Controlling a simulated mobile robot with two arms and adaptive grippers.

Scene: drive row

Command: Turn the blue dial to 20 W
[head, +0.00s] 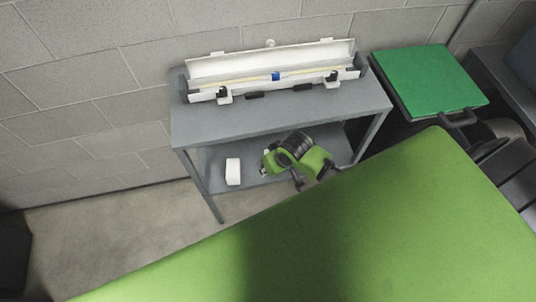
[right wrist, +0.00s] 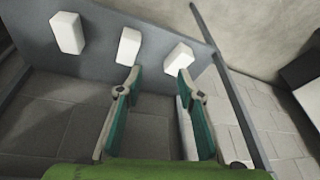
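No dial with a readable watt scale shows in either view. The only small blue thing is a blue piece (head: 276,76) at the middle of a pale rod in an open white case (head: 208,68). The case lies on the grey table's top; no markings on the blue piece can be read. My right gripper (right wrist: 160,75) is open and empty, its two fingers spread in the right wrist view. In the head view my green wrist hangs over the lower shelf, below and in front of the case. My left gripper is not in view.
The grey table (head: 200,128) has a lower shelf with a white block (head: 233,171). The right wrist view shows white blocks, one (right wrist: 128,46) ahead of my fingers. A green-topped box (head: 430,80) stands at the right. Bare floor (head: 110,225) lies front left.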

